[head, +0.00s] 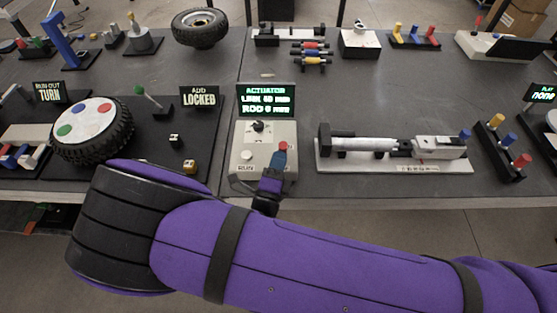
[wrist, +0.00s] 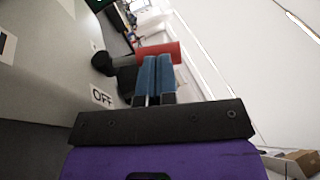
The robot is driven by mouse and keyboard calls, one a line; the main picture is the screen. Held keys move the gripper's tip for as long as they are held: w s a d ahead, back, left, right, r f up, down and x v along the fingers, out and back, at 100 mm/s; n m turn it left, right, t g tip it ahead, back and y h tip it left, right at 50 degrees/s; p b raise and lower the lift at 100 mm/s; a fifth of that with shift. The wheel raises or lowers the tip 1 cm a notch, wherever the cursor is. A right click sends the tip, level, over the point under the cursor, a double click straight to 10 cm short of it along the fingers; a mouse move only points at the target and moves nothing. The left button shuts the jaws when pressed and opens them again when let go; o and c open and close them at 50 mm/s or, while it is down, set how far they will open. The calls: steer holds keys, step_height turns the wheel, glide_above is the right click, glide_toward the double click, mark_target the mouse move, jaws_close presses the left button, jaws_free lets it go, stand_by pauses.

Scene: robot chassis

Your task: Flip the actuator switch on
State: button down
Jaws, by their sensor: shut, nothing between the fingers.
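The actuator control box (head: 243,172) is pale grey and stands at the front of the table. Its switch has a red tip (head: 283,146) at the box's right side. In the wrist view the red end (wrist: 177,52) shows just past my fingertips, with a dark base (wrist: 103,63) on the panel and an OFF label (wrist: 102,97) nearby. My gripper (head: 279,158) has blue fingers, shut together and empty, right at the red tip. The fingers (wrist: 157,72) partly cover the lever in the wrist view; I cannot tell whether they touch it.
A green-lit ACTUATOR screen (head: 266,100) stands behind the box. A black dial (head: 259,127) is on the box. A linear actuator (head: 370,145) on a white plate lies to the right. A wheel (head: 92,130) and a LOCKED sign (head: 199,98) are at left.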

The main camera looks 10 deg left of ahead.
steer(key=shift+w+a+r+n+g, duration=0.1)
steer(key=shift+w+r+n+g, duration=0.15)
steer(key=shift+w+r+g, duration=0.5)
steer(key=shift+w+a+r+n+g, duration=0.15)
steer(key=shift+w+n+g, duration=0.1)
steer(key=shift+g, duration=0.9)
steer(key=g, duration=0.1)
steer(key=w+g, duration=0.1)
steer(key=shift+w+a+r+n+g, duration=0.2)
steer(key=shift+w+n+g, duration=0.1)
steer(key=shift+n, duration=0.1)
steer(key=shift+w, duration=0.3)
steer(key=shift+w+r, duration=0.1)
steer(key=r+v, duration=0.1)
steer(key=v, duration=1.3)
steer(key=shift+w, duration=0.1)
